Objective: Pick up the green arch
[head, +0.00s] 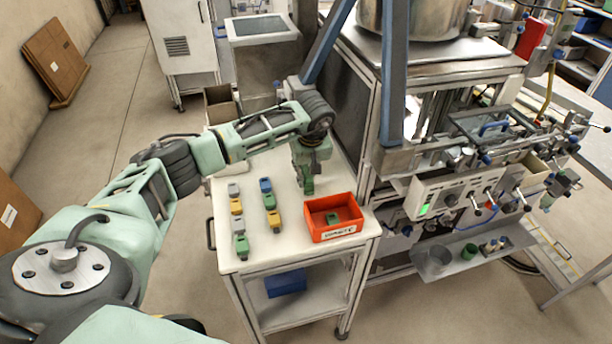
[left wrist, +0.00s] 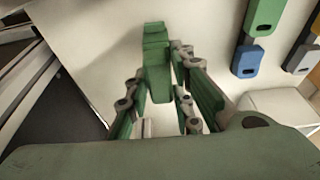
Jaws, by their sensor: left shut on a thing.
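The green arch (left wrist: 156,52) shows in the left wrist view, between the fingers of my left gripper (left wrist: 160,88). The gripper is shut on it. In the head view my left gripper (head: 308,188) points down over the white table, just behind the orange bin; its fingers blend with the green of the arch there. I cannot tell whether the arch touches the table. My right gripper is not in view.
The orange bin (head: 318,236) at the table's right holds a green piece (head: 332,218). Two columns of coloured blocks, including a blue one (head: 265,185) and a green one (head: 241,247), lie on the white table (head: 290,246). A machine frame stands to the right.

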